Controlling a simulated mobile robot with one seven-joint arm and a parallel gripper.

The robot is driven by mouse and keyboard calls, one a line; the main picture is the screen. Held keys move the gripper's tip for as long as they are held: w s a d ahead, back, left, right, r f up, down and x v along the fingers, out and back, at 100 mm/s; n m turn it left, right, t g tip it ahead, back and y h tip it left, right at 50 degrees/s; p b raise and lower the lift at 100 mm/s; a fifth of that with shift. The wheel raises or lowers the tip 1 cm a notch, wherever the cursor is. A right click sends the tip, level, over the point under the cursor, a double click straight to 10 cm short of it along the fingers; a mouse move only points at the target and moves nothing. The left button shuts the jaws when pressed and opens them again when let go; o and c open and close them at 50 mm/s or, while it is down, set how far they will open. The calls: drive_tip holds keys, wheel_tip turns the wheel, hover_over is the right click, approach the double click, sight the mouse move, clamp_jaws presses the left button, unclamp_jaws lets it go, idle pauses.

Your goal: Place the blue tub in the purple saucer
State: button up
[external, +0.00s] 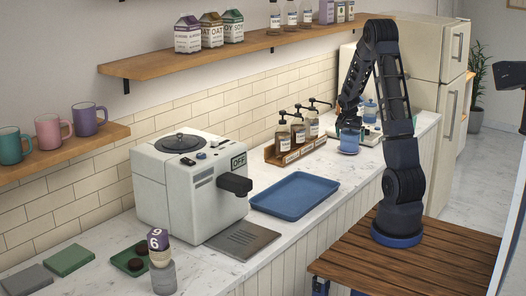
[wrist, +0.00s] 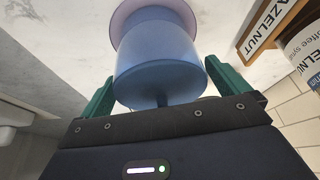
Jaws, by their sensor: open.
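The blue tub (external: 348,136) is at the far end of the counter; in the wrist view (wrist: 158,72) it is large and lies between the fingers. The purple saucer (external: 347,151) shows as a rim under the tub, and as a mauve disc (wrist: 122,16) behind it in the wrist view. The tub appears to stand in the saucer, but the contact is hidden. My gripper (wrist: 160,88) is open, its green fingers on either side of the tub. In the external view my gripper (external: 349,118) is just above the tub, its fingers hard to make out.
A wooden rack of syrup bottles (external: 297,135) stands close left of the tub; it also shows in the wrist view (wrist: 262,28). Another blue container (external: 370,112) is behind on the right. A blue tray (external: 295,196) and coffee machine (external: 190,185) are nearer on the counter.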

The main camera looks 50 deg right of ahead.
drive_tip(key=v, duration=1.1)
drive_tip(key=shift+r, duration=0.1)
drive_tip(key=s+a+r+n+t+y, duration=0.1)
drive_tip(key=s+a+r+n, duration=0.15)
drive_tip(key=a+r, duration=0.65)
drive_tip(key=s+a+r+n+t+y, duration=0.15)
drive_tip(key=a+n, duration=0.25)
drive_tip(key=a, duration=1.1)
drive_tip(key=s+a+r+n+y, duration=0.2)
drive_tip(key=s+a+n, duration=0.7)
drive_tip(key=s+a, duration=0.8)
drive_tip(key=a+t, duration=0.1)
drive_tip(key=a, duration=0.2)
drive_tip(key=shift+r, duration=0.25)
